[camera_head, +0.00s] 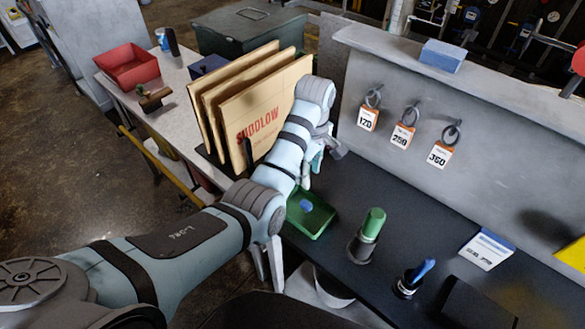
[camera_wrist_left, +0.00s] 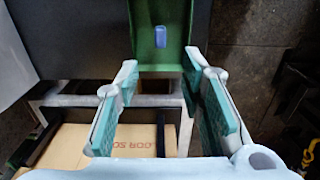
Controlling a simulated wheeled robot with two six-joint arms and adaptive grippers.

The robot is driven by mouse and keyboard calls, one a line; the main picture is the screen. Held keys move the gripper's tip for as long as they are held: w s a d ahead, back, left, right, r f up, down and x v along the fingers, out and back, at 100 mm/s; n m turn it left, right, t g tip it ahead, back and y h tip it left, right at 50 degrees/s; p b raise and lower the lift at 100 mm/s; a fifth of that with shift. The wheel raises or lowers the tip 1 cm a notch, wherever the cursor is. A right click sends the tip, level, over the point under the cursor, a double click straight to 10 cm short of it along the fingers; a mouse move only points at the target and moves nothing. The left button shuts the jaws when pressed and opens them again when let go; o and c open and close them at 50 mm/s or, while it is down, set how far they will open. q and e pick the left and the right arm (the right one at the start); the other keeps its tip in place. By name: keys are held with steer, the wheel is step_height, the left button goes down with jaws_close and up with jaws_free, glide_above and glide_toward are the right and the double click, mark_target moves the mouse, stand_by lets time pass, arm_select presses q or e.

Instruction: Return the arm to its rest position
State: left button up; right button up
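My left arm, pale blue and grey, reaches from the lower left to the middle of the head view. Its left gripper (camera_head: 315,165) is bent down beside the cardboard sheets, above the dark worktop, and partly hidden by the wrist. In the left wrist view the two teal-padded fingers of the left gripper (camera_wrist_left: 162,85) stand wide apart with nothing held between them. Beyond the fingertips is a green tray (camera_head: 325,222) with a small blue object (camera_head: 306,205) in it; the tray also shows in the wrist view (camera_wrist_left: 145,20). My right gripper is not in view.
Upright cardboard sheets (camera_head: 262,105) stand close to the left of the gripper. A grey wall with tags on hooks (camera_head: 403,135) rises to the right. A green-topped cylinder (camera_head: 373,223) and a blue-handled item (camera_head: 415,275) stand on the dark worktop (camera_head: 350,190).

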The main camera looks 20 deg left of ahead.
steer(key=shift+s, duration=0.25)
